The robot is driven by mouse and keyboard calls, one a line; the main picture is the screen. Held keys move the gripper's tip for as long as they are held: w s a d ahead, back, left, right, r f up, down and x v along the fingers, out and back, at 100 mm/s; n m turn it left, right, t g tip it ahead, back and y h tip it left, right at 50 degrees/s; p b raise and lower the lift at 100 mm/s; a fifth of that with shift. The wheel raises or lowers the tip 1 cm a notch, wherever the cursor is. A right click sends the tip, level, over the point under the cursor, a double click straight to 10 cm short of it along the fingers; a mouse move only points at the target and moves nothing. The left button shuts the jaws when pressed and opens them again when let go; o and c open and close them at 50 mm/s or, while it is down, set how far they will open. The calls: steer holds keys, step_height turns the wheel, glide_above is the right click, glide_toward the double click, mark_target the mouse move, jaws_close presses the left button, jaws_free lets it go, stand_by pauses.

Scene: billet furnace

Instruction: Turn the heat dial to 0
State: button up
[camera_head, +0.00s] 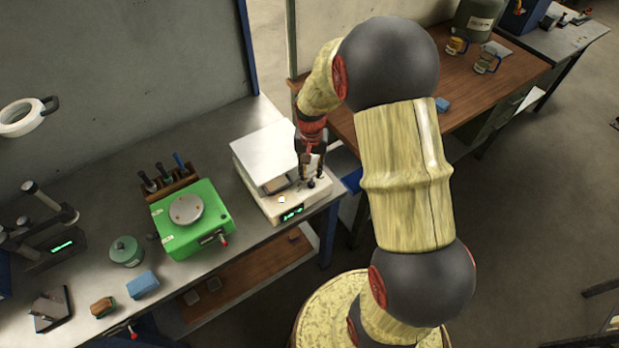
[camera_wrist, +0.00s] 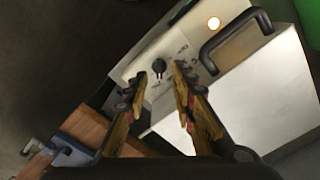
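The billet furnace (camera_head: 262,157) is a white box with a panel on its front, on the grey bench in the head view. Its white lid also shows in the wrist view (camera_wrist: 255,100). The heat dial (camera_wrist: 159,66) is a small black knob on the light panel. My gripper (camera_wrist: 160,82) is open, its two fingers apart on either side of the dial in the picture. I cannot tell whether they touch it. In the head view my gripper (camera_head: 311,165) points down over the panel's right part. The dial's scale is too small to read.
A black handle (camera_wrist: 236,40) and a lit round button (camera_wrist: 214,23) are close by. A green display (camera_head: 292,214) glows on the furnace front. A green device (camera_head: 215,228) stands to the left. A wooden table (camera_head: 480,95) stands behind my arm.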

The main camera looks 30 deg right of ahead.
mark_target(311, 182)
steer(key=f, duration=0.4)
steer(key=shift+s, duration=0.2)
steer(key=shift+w+f, duration=0.1)
steer(key=shift+f, duration=0.4)
steer(key=c, duration=0.3)
jaws_close()
